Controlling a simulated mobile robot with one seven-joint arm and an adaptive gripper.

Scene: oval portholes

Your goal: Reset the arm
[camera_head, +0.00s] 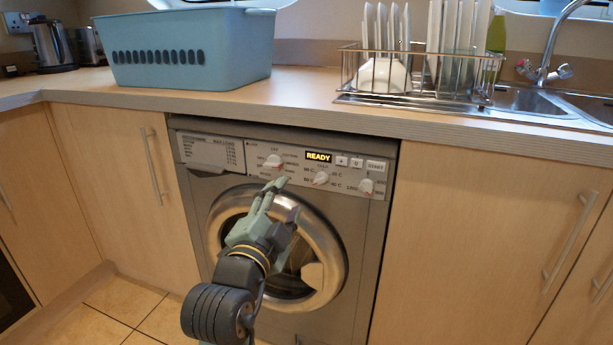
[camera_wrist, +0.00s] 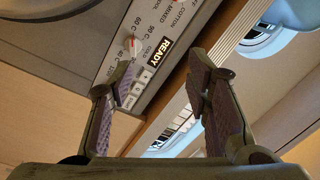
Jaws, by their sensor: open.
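My gripper (camera_head: 284,199) is raised in front of the washing machine (camera_head: 375,235), near the upper edge of its round door (camera_head: 328,240). In the wrist view my gripper (camera_wrist: 158,85) is open, its two fingers spread apart with nothing between them. Beyond the fingers are the control panel, the lit READY display (camera_wrist: 159,54) and a dial (camera_wrist: 131,46). The display also shows in the head view (camera_head: 319,156). The round door looks closed. My arm hides part of the door in the head view.
A blue basket (camera_head: 192,50) stands on the counter (camera_head: 300,95) above the machine. A dish rack (camera_head: 415,75) with plates stands beside the sink (camera_head: 535,100). A kettle (camera_head: 52,45) is at the far left. Cupboards with handles (camera_head: 571,240) flank the machine.

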